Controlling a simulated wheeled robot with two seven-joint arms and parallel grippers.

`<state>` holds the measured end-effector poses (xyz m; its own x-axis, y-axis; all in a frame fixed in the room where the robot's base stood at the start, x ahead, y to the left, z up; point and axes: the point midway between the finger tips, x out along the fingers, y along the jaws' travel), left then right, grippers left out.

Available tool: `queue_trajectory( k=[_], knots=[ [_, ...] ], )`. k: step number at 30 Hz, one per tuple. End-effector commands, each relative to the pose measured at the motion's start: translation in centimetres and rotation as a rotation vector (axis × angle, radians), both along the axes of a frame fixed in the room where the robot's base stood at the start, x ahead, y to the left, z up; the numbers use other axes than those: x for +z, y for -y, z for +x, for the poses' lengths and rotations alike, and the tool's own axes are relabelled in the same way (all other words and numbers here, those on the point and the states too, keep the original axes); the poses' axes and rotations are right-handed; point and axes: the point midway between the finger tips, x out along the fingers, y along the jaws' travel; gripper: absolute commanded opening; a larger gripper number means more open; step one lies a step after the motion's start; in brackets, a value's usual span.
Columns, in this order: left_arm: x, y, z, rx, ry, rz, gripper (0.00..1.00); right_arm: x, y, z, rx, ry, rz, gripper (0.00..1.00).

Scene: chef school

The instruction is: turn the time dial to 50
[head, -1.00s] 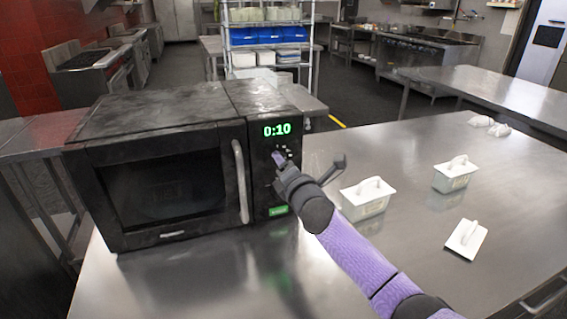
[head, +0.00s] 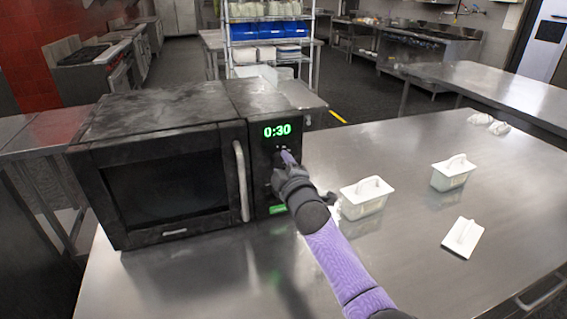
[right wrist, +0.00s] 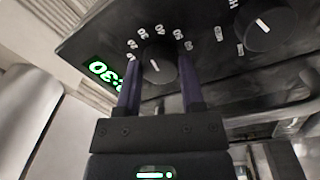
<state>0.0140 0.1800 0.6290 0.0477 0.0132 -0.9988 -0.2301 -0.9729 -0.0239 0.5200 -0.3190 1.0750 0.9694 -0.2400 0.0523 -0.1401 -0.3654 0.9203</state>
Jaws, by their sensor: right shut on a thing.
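The black microwave (head: 170,190) stands on the steel counter, with its green display (head: 277,131) reading 0:30. My right gripper (head: 287,160) is at the control panel just below the display and hides the dial in the head view. In the right wrist view, the time dial (right wrist: 158,64) is a black knob with a white pointer line, ringed by white numbers. The fingers of my right gripper (right wrist: 158,75) lie on both sides of it, shut on it. A second knob (right wrist: 268,32) shows farther right. My left gripper is not in view.
The microwave's door handle (head: 241,181) is left of the panel. The counter's front middle is clear.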

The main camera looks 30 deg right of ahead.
Motion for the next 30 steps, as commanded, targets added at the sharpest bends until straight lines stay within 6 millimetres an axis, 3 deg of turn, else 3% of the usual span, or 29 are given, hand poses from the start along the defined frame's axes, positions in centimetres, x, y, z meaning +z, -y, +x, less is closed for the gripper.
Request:
queue_trajectory(
  k=[18,30],
  knots=[
    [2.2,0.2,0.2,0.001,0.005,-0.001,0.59,0.0,-0.1,0.0,-0.001,0.130,0.559,0.00],
    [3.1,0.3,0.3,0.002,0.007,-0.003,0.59,-0.1,-0.2,0.0,-0.001,0.189,0.804,0.00]
  ],
)
